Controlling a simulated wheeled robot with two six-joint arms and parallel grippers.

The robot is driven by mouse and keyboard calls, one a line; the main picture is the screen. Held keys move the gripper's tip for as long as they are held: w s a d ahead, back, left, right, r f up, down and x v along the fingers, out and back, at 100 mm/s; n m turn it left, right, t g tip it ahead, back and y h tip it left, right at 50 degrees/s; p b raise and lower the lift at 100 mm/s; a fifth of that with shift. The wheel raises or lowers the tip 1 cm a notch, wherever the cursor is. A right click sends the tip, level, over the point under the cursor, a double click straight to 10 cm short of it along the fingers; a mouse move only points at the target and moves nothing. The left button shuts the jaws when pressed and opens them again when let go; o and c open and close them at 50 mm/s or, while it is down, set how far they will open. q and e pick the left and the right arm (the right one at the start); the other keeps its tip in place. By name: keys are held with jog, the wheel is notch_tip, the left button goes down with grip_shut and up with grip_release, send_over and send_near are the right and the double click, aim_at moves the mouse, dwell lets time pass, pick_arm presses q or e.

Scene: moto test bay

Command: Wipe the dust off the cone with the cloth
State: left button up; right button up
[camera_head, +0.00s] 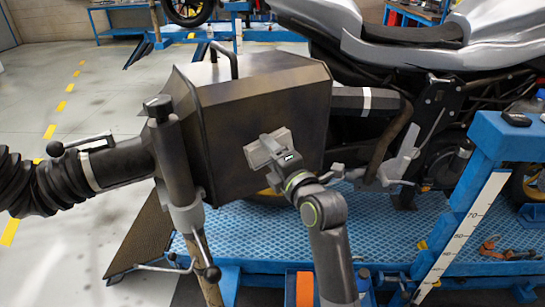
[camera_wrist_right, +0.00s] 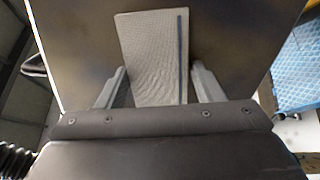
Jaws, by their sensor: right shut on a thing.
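The cone (camera_head: 225,110) is a large dark box-like hood on a stand, left of the motorcycle. Brownish smudges of dust show on its side faces. In the right wrist view its dark face (camera_wrist_right: 228,40) fills the background. My right gripper (camera_head: 277,147) is shut on a grey cloth (camera_head: 259,155) in front of the cone's right-hand face. In the right wrist view the cloth (camera_wrist_right: 152,50) stands out flat between the two fingers, against the cone's face. I cannot tell whether it touches. My left gripper is not in view.
A black corrugated hose (camera_head: 50,185) joins the cone at left. A handled clamp post (camera_head: 175,160) stands at its front. The motorcycle (camera_head: 430,60) is behind right, above a blue lift platform (camera_head: 380,225). A blue frame with a ruler (camera_head: 465,225) stands at right. The left floor is open.

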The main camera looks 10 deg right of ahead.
notch_tip(320, 180, up, 4)
jog(key=p, duration=0.2)
jog(key=shift+p, duration=0.35)
jog(key=shift+f, duration=0.1)
jog(key=shift+s, duration=0.1)
jog(key=shift+v, duration=2.9)
jog(key=shift+v, duration=1.45)
